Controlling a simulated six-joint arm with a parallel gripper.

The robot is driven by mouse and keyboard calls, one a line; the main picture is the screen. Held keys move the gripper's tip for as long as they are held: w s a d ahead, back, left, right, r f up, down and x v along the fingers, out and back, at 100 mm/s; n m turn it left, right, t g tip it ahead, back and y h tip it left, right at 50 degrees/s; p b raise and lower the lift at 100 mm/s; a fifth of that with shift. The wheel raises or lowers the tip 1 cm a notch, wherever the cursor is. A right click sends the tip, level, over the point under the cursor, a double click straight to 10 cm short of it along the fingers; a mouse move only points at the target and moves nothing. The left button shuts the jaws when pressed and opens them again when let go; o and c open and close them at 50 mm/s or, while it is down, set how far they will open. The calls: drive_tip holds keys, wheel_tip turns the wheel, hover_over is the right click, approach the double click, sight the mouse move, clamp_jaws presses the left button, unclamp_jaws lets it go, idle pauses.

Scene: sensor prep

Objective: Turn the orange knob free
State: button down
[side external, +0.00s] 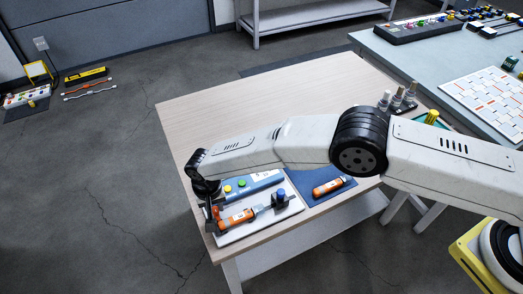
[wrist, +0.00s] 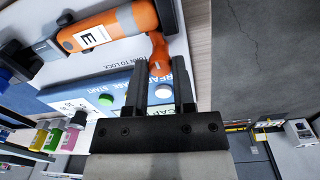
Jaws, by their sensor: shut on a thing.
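An orange cylinder with a white label (wrist: 95,35) lies in a fixture on a white base plate. It also shows in the side view (side external: 236,220). The orange knob (wrist: 157,50) sticks out at its end as a curved piece, beside the printed words "TURN TO LOCK". My gripper (wrist: 160,76) is shut on the knob, with its narrow end between the two black fingers. In the side view my gripper (side external: 211,210) reaches down at the left end of the cylinder, and the knob is largely hidden there.
A blue panel (side external: 262,179) with yellow and green buttons lies behind the cylinder. A blue clamp knob (side external: 281,196) stands at its right end. A second orange cylinder (side external: 328,187) lies on a blue mat. The back left of the wooden table (side external: 220,115) is clear.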

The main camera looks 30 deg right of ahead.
drive_tip(key=shift+n, duration=0.4)
drive_tip(key=n, duration=0.3)
drive_tip(key=shift+n, duration=0.3)
drive_tip(key=n, duration=0.4)
drive_tip(key=shift+n, duration=0.3)
drive_tip(key=n, duration=0.8)
drive_tip(key=shift+n, duration=0.4)
drive_tip(key=shift+c, duration=2.2)
unclamp_jaws()
drive_tip(key=shift+r, duration=0.15)
